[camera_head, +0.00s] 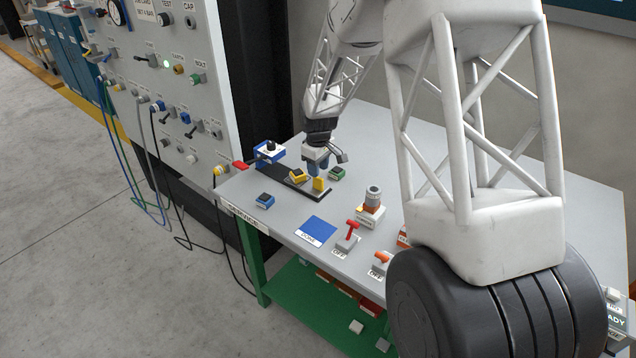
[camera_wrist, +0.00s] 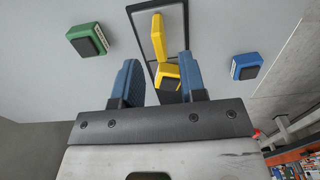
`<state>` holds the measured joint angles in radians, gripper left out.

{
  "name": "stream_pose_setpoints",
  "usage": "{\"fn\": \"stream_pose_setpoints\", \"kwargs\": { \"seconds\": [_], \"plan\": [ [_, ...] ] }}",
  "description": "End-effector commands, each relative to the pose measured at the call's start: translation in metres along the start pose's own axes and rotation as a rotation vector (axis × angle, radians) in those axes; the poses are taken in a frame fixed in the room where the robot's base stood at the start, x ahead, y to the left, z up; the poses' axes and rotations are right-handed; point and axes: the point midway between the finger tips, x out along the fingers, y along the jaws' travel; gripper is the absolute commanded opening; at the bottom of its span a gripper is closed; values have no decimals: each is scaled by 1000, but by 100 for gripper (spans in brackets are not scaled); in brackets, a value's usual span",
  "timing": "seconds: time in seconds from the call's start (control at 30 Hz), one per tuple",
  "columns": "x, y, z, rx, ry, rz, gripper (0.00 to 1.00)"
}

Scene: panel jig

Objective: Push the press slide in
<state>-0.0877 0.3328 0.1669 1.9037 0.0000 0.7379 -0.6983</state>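The press stands on the table as a long black base (camera_head: 272,179) with a blue block (camera_head: 271,150) and red-ended lever (camera_head: 240,165) at its left end. A yellow upright plate (camera_head: 319,184) is at its right end; it also shows in the wrist view (camera_wrist: 158,38). I cannot tell which yellow part is the slide. My gripper (camera_head: 318,170), with blue fingers (camera_wrist: 158,59), is open and empty above the base, pointing down.
A green block (camera_head: 338,173) lies right of the base, and a blue block (camera_head: 265,200) lies in front. A control panel (camera_head: 165,90) borders the left.

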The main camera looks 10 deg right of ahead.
Motion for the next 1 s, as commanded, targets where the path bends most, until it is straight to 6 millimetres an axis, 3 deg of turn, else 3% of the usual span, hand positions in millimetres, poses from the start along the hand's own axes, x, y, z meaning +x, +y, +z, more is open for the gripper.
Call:
{"fn": "stream_pose_setpoints", "kwargs": {
  "seconds": [0.5,0.97,1.0],
  "plan": [
    [55,0,0,0,0,0,38],
    [63,0,0,0,0,0,38],
    [63,0,0,0,0,0,34]
  ]
}}
